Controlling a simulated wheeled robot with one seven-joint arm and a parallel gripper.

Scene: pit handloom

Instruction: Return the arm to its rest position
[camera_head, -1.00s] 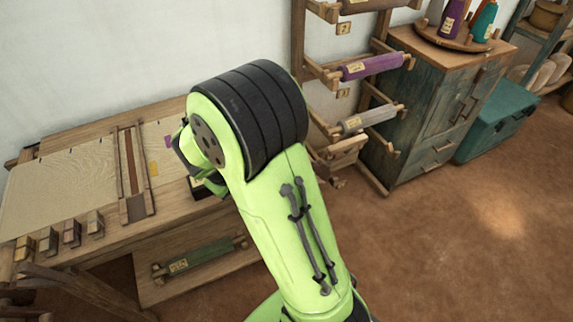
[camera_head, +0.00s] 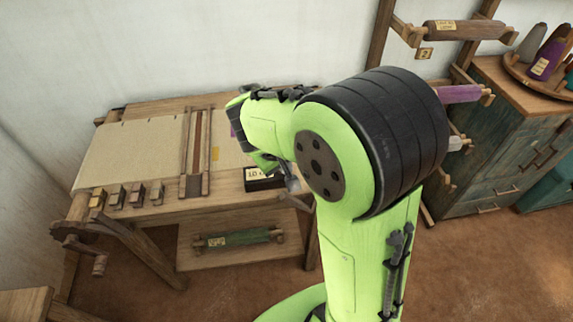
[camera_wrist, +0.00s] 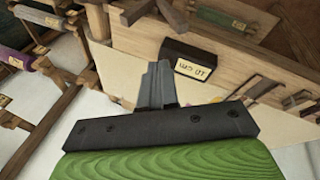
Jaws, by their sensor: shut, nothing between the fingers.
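My green arm stands large in the middle and right of the head view, with its black ringed elbow joint in front. The arm folds back left from the elbow, above the loom's front. In the wrist view my gripper (camera_wrist: 157,85) is shut, its grey fingers together with nothing between them. Past them is a black block with a white label (camera_wrist: 188,64), apart from the fingers as far as I can tell. The same block (camera_head: 263,180) sits at the loom's front edge in the head view, partly hidden by my arm.
The loom (camera_head: 130,150) with cream cloth stands at the left against the wall. A spool rack (camera_head: 462,30) and a blue-green cabinet (camera_head: 490,160) stand at the right, partly behind my arm. A green roll (camera_head: 238,238) lies on the lower shelf. Brown floor is open at lower right.

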